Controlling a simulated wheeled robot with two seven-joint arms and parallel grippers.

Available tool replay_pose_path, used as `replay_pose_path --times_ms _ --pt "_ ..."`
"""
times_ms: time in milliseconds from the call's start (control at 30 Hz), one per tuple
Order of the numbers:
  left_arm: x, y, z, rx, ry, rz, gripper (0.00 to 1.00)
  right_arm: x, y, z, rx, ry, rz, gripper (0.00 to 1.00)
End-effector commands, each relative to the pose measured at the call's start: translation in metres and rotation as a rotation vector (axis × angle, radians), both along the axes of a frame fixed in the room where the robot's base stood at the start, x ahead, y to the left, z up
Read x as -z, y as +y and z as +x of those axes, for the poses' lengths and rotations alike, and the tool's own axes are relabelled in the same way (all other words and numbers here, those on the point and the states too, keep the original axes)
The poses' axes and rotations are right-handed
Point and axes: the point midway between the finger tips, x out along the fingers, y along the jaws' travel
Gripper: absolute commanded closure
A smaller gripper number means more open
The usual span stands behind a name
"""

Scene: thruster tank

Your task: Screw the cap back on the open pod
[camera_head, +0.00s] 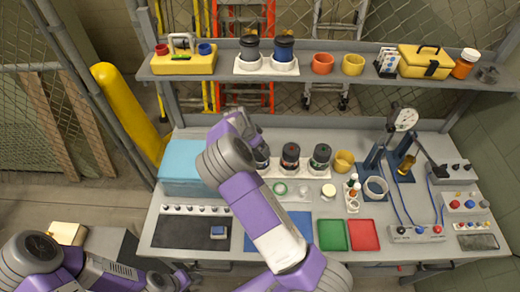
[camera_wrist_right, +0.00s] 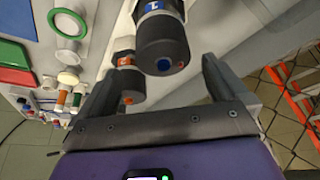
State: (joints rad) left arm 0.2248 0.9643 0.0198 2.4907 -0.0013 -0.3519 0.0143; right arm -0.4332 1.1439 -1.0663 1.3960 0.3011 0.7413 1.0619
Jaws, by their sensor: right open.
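Three dark pods stand in a row on a white rack on the bench: a left pod (camera_head: 262,156), partly behind my right arm, a middle pod (camera_head: 290,156) and a right pod (camera_head: 320,157). The right wrist view shows a blue-marked pod (camera_wrist_right: 162,42) and an orange-marked pod (camera_wrist_right: 126,78). I cannot tell which pod is open or identify its cap. My right gripper (camera_head: 244,124) is above and behind the left pod. In its wrist view the jaws (camera_wrist_right: 160,72) are open and empty, facing the blue-marked pod. My left gripper (camera_head: 180,278) is low at the bench's front left; its jaws are unclear.
A yellow cup (camera_head: 344,160) and small bottles (camera_head: 353,187) stand to the right. A blue box (camera_head: 185,165) is at left. The shelf (camera_head: 220,68) above carries two more pods.

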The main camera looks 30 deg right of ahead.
Motion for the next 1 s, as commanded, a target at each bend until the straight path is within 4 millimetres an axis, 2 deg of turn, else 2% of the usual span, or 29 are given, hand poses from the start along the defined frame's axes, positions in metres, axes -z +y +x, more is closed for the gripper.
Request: replay_pose_path --times_ms 100,267,500,700,867,1000 --pt "0.002 0.000 0.000 0.000 0.000 0.000 0.45 -0.013 0.006 -0.001 0.000 0.000 0.000 0.00" --pt "0.004 0.000 0.000 0.000 0.000 0.000 0.45 -0.018 0.006 -0.003 -0.063 0.002 0.013 0.00" --pt "0.013 0.000 0.000 0.000 0.000 0.000 0.45 -0.014 0.001 -0.009 -0.394 -0.001 0.031 0.00" --pt "0.017 0.000 0.000 0.000 0.000 0.000 0.45 -0.014 -0.001 -0.012 -0.587 -0.003 0.009 0.00" --pt "0.017 0.000 0.000 0.000 0.000 0.000 0.45 -0.007 -0.003 -0.010 -0.622 -0.001 0.000 0.00" --pt "0.017 0.000 0.000 0.000 0.000 0.000 0.45 0.012 -0.009 -0.006 -0.620 0.002 0.001 0.00"
